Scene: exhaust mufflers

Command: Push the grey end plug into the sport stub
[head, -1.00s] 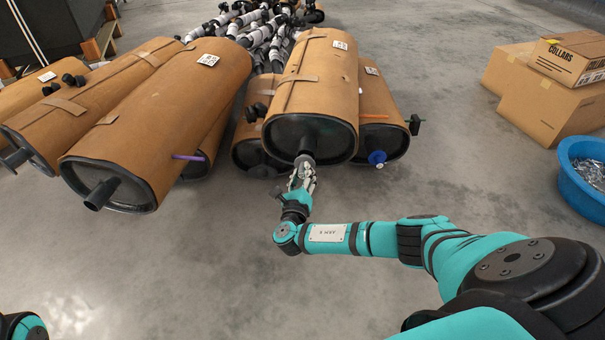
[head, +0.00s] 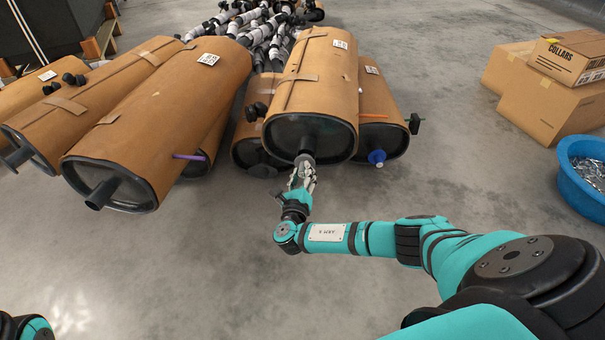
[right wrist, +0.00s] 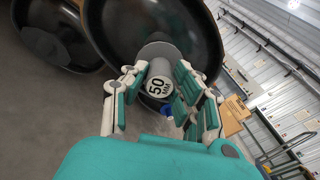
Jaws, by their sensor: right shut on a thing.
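The grey end plug (right wrist: 158,87) has a round white label reading "50 MM" on its outer face. My right gripper (right wrist: 161,72) is shut on it, fingers on both sides. In the head view the right gripper (head: 303,173) is at the lower edge of the top middle muffler (head: 316,80). The plug is in line with that muffler's black end face (right wrist: 125,25). The stub is mostly hidden behind plug and fingers, so I cannot tell how deep the plug sits. My left gripper is out of view.
A neighbouring muffler (head: 160,120) with an open black stub (head: 101,194) lies to the left. A blue plug (head: 377,157) sits in the lower right muffler. Cardboard boxes (head: 550,105) and a blue tub (head: 580,198) stand at right. The floor in front is clear.

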